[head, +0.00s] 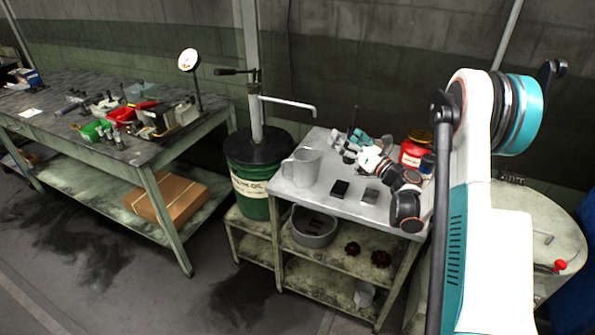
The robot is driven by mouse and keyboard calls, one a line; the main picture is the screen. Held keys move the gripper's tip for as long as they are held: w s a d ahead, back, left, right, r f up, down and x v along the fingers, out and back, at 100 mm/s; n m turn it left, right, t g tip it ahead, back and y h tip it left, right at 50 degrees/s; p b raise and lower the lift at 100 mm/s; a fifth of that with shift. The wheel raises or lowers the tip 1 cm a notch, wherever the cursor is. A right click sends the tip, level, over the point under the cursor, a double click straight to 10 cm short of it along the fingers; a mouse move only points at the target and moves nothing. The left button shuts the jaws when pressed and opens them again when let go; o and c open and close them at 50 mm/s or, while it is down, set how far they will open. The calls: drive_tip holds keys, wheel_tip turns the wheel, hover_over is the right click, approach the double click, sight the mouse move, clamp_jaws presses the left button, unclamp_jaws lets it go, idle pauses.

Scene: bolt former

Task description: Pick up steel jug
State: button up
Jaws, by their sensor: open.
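The steel jug (303,166) is a plain grey jug standing upright on the left part of the grey bench top (322,199). Its handle points left. My gripper (350,143) is over the back middle of the same bench, to the right of the jug and apart from it. It is open, small in the picture and partly merged with items behind it. I see nothing held in it.
A dark block (340,190) and a grey block (370,196) lie right of the jug. A red container (414,151) stands at the back right. A green oil drum (252,180) with a pump spout (290,103) stands left of the bench.

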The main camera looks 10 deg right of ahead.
sight(316, 169)
drive_tip(key=s+f+n+g+y, duration=0.1)
drive_tip(key=f+n, duration=0.1)
drive_tip(key=f, duration=0.2)
drive_tip(key=s+a+f+n+g, duration=0.1)
drive_tip(key=f+n, duration=0.1)
drive_tip(key=f, duration=0.3)
drive_tip(key=s+a+f+n+g+y, duration=0.1)
drive_tip(key=f+n+g, duration=0.1)
drive_tip(key=f, duration=0.3)
drive_tip(key=shift+a+n+y, duration=0.1)
drive_tip(key=shift+n+y, duration=0.2)
drive_tip(key=shift+a+f, duration=0.2)
drive_tip(key=shift+f, duration=0.1)
drive_tip(key=b+x, duration=0.2)
drive_tip(key=x, duration=0.5)
drive_tip(key=shift+w+a, duration=0.2)
drive_tip(key=shift+a, duration=0.1)
drive_tip(key=shift+s+a+r+b+x, duration=0.1)
drive_tip(key=shift+b+x, duration=0.25)
drive_tip(key=shift+x, duration=0.45)
drive_tip(key=shift+s+a+r+b+x, duration=0.1)
drive_tip(key=shift+b+x, duration=0.3)
drive_tip(key=shift+x, duration=0.35)
drive_tip(key=shift+s+a+r+b+x, duration=0.15)
drive_tip(key=shift+b+x, duration=0.2)
drive_tip(key=shift+x, duration=0.45)
drive_tip(key=shift+w+a, duration=0.3)
drive_tip(key=shift+w, duration=0.25)
drive_tip(key=c, duration=1.3)
